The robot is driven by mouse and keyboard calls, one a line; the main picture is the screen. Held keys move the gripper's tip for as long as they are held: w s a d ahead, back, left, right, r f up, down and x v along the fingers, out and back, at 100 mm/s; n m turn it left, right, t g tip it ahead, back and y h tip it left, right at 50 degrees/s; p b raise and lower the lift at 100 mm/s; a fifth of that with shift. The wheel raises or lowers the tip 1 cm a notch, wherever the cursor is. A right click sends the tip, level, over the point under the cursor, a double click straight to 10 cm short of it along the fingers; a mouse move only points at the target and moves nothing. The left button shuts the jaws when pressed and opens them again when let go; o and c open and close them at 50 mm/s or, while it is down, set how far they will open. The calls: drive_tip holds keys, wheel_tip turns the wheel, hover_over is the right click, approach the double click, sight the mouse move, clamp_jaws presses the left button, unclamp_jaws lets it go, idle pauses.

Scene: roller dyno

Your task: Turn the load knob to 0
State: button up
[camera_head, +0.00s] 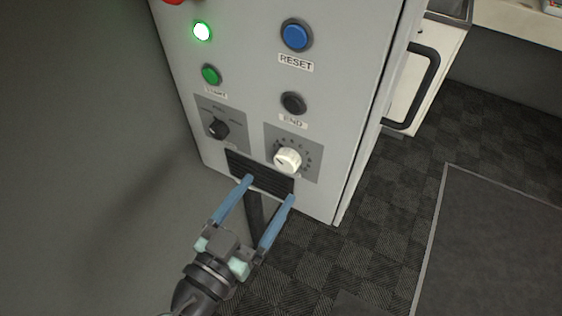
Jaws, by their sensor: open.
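A grey control cabinet (257,74) stands ahead of me, its panel carrying the controls. The white round knob (287,160) sits low right on the panel, on a darker plate with a ring of marks; the marks are too small to read. I take this as the load knob. A black selector knob (218,128) sits to its left on its own plate. My gripper (270,189) is open and empty. Its two blue fingers point up towards the panel, just below the white knob, with the tips in front of the vent slots. The fingers appear apart from the knob.
Above are a blue RESET button (296,35), a black END button (293,103), a green button (211,74) and a lit lamp (202,31). Part of a red button shows at the top edge. A black handle (417,87) juts out at the right. Dark floor lies right.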

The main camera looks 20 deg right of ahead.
sight(284, 166)
drive_tip(key=p+x, duration=0.1)
drive_tip(key=x, duration=0.5)
drive_tip(key=shift+w+d+p, duration=0.1)
drive_tip(key=shift+w+p, duration=0.05)
drive_tip(key=shift+p, duration=0.15)
clamp_jaws()
